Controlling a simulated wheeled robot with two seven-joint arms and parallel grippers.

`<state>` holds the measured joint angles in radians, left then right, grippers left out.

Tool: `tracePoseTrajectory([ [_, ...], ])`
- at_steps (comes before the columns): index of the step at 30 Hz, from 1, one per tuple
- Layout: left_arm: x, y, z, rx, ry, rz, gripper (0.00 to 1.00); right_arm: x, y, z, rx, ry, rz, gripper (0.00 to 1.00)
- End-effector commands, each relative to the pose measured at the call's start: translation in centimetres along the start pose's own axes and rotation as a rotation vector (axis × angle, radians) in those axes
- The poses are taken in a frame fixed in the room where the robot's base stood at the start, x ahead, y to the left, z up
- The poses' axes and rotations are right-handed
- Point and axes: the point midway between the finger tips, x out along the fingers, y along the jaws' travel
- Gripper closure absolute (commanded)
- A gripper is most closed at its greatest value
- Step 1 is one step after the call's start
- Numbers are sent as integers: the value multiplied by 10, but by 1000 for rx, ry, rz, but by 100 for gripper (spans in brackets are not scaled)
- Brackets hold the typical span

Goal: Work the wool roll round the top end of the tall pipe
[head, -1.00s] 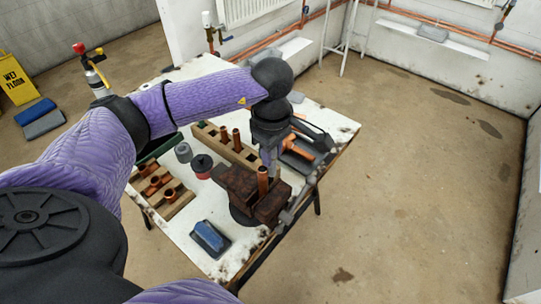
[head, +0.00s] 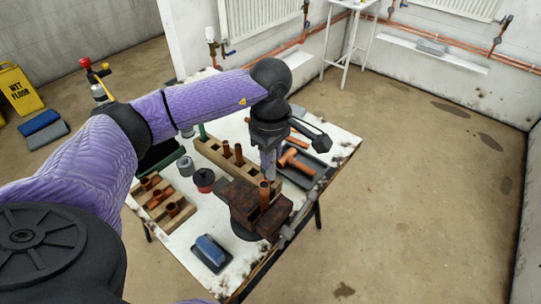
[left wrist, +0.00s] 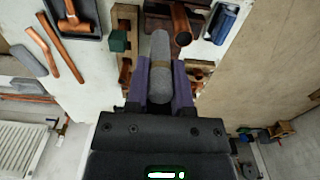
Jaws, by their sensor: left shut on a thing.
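My left gripper (head: 269,158) is shut on the grey wool roll (left wrist: 160,60), above the work table. An upright copper pipe (head: 264,192) stands in the rusty brown vise (head: 243,205). The pipe also shows in the left wrist view (left wrist: 182,25), just right of the roll's far end. The roll is not around the pipe; I cannot tell whether they touch. My right gripper is out of view.
A wooden rack (head: 211,150) with upright copper pipes stands behind the vise. A dark tray (head: 301,172) holds a copper fitting. Floor to the right is clear.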

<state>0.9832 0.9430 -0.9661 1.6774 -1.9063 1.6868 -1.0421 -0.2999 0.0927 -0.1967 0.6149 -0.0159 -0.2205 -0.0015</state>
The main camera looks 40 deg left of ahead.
Motion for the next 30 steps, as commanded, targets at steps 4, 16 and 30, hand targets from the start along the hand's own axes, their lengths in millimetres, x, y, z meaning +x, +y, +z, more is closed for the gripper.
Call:
tracePoseTrajectory([
  [4,-21,0,0,0,0,1,100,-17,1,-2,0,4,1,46],
  [16,-63,0,0,0,0,1,100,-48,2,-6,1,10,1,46],
  [30,-61,0,0,1,0,0,100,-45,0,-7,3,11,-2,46],
])
